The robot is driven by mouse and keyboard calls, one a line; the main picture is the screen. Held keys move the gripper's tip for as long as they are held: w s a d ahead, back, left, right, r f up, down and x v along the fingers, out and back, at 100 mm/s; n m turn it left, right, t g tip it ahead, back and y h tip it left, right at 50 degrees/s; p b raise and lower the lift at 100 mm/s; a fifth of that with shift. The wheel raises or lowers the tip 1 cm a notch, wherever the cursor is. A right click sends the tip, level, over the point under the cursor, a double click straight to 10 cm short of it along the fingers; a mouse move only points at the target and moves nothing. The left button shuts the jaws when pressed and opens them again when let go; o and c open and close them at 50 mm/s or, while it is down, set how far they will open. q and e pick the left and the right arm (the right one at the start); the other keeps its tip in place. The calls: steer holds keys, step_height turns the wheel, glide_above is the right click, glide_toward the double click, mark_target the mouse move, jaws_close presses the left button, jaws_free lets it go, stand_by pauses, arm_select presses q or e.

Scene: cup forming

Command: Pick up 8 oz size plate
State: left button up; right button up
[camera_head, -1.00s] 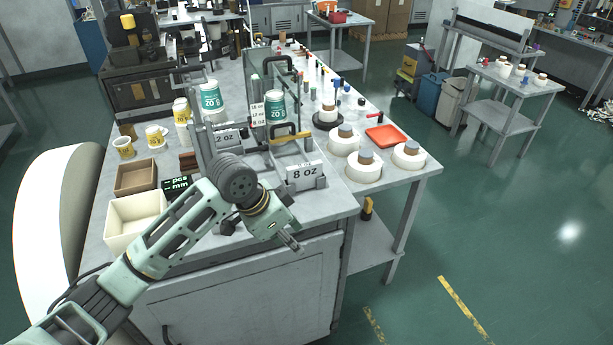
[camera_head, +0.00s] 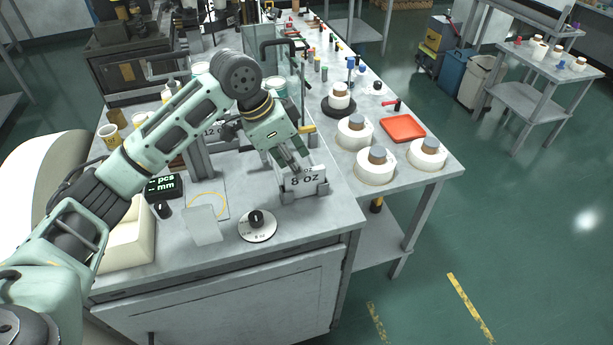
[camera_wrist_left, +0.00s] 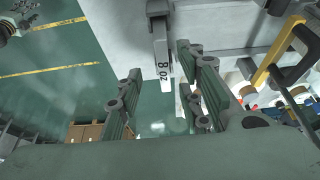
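A round dial with a black knob (camera_head: 257,222) lies on the bench front. White rolls (camera_head: 375,168) and a red tray (camera_head: 402,128) are to the right. A yellow-handled frame (camera_wrist_left: 280,60) is close beside the gripper.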

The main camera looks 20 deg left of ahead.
mark_target(304, 194)
arm_select(q)
steer(key=p+x, duration=0.1)
steer(key=x, duration=0.2)
steer(key=shift+w+d+r+p, duration=0.1)
steer(key=shift+w+p, duration=0.05)
steer(key=shift+p, duration=0.25)
steer(key=x, duration=0.2)
steer(key=shift+w+f, duration=0.25)
steer(key=shift+w, duration=0.05)
steer(key=shift+f, duration=0.2)
steer(key=shift+p, duration=0.35)
steer(key=shift+f, duration=0.1)
arm_select(e)
steer(key=s+r, duration=0.2)
steer(key=r, duration=0.1)
steer(key=shift+s+d, duration=0.1)
steer(key=shift+d, duration=0.1)
arm_select(q)
steer(key=shift+f, duration=0.15)
steer(key=shift+c, duration=0.2)
jaws_close()
arm_select(e)
steer(key=shift+w, duration=0.2)
